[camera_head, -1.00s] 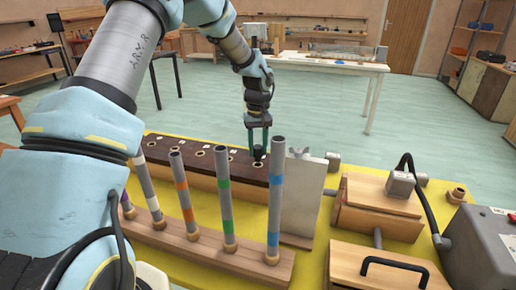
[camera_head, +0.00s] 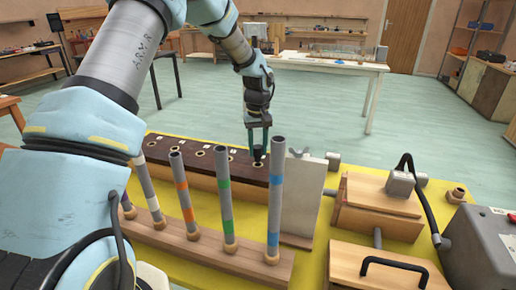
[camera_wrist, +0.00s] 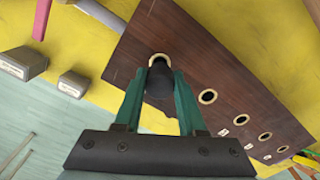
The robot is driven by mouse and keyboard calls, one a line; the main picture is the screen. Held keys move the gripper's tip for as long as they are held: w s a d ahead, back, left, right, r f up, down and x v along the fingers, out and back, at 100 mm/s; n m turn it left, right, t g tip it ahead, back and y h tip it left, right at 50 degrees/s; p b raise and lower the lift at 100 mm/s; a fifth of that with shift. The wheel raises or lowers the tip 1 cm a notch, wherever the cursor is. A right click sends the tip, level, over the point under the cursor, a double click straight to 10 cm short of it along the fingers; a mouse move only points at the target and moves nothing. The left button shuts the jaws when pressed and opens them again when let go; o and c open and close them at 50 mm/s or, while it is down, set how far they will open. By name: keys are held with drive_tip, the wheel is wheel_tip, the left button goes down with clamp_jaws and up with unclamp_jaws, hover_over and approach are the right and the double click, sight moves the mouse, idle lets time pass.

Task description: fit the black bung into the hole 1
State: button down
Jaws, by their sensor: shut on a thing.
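My gripper (camera_head: 258,150) points down over the right-hand end of a dark wooden board with a row of holes (camera_head: 190,154). Its green fingers are shut on the black bung (camera_wrist: 160,82), which also shows in the head view (camera_head: 258,154). The bung is roughly upright at the pale-rimmed end hole (camera_wrist: 160,58), its lower end overlapping the rim in the wrist view. I cannot tell whether its tip is inside. Several other holes, such as one in the wrist view (camera_wrist: 208,97), are open. The small labels are too small to read.
A wooden rack with several upright striped tubes (camera_head: 226,200) stands in front of the board. A grey metal plate (camera_head: 302,200) stands close right of the gripper. Wooden boxes (camera_head: 380,205) and a grey machine (camera_head: 485,250) lie farther right on the yellow surface (camera_head: 332,185).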

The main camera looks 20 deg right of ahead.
sight(258, 156)
drive_tip(key=shift+f+b, duration=1.1)
drive_tip(key=shift+f, duration=0.75)
drive_tip(key=shift+c, duration=2)
unclamp_jaws()
drive_tip(key=shift+r, duration=0.15)
wheel_tip(258, 156, up, 11)
drive_tip(key=shift+f+b, duration=0.15)
drive_tip(key=shift+b, duration=1.1)
